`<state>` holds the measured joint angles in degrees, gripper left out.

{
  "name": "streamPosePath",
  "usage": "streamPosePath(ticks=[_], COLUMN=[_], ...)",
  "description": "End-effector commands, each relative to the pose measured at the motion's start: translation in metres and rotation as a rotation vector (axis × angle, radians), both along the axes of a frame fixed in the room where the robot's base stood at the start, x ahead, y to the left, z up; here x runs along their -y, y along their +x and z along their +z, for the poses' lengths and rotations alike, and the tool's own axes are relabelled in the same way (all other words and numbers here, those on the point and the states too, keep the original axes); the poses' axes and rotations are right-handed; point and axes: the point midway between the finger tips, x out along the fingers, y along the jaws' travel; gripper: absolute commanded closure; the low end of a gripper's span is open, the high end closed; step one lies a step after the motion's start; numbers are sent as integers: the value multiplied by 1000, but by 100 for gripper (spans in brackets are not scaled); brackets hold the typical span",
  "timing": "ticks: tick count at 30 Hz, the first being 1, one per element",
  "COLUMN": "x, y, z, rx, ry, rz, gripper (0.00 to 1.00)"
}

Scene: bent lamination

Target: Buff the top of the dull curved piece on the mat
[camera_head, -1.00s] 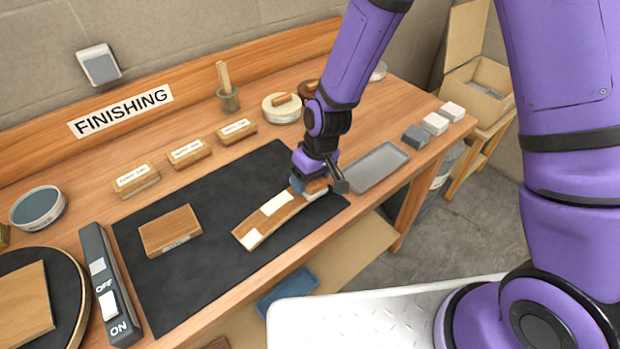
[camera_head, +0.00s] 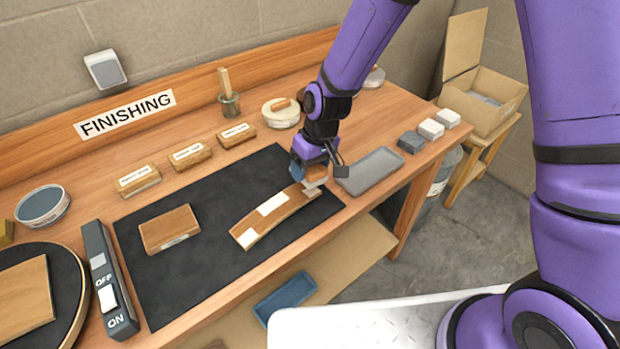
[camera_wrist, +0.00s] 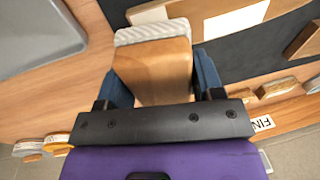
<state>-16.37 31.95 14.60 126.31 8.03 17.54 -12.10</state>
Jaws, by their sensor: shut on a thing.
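The curved piece (camera_head: 249,223) is a bent wooden strip with white patches on its top, lying on the black mat (camera_head: 200,280). My gripper (camera_head: 311,174) is at the strip's right end, its blue fingers shut on a wooden block. In the wrist view the block (camera_wrist: 153,72) sits between the fingers (camera_wrist: 157,85), with a pale ribbed pad (camera_wrist: 152,31) on its far end. The pad is at or just above the strip's right end; I cannot tell whether it touches. The strip also shows in the wrist view (camera_wrist: 199,10), partly hidden by the block.
A flat wooden block (camera_head: 169,229) lies on the mat left of the strip. A grey tray (camera_head: 371,171) is close right of my gripper. Several labelled blocks (camera_head: 189,155) line the back. A switch box (camera_head: 107,285) and round turntable (camera_head: 76,313) are at left.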

Motion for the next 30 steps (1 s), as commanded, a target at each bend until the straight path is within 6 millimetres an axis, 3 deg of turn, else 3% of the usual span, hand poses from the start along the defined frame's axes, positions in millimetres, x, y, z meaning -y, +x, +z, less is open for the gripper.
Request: streamPosePath(ticks=[12,30], x=[-3,-1], y=[8,-2], z=[44,46], rx=[2,19], ry=[0,-30], rz=[-2,7], gripper=[58,58])
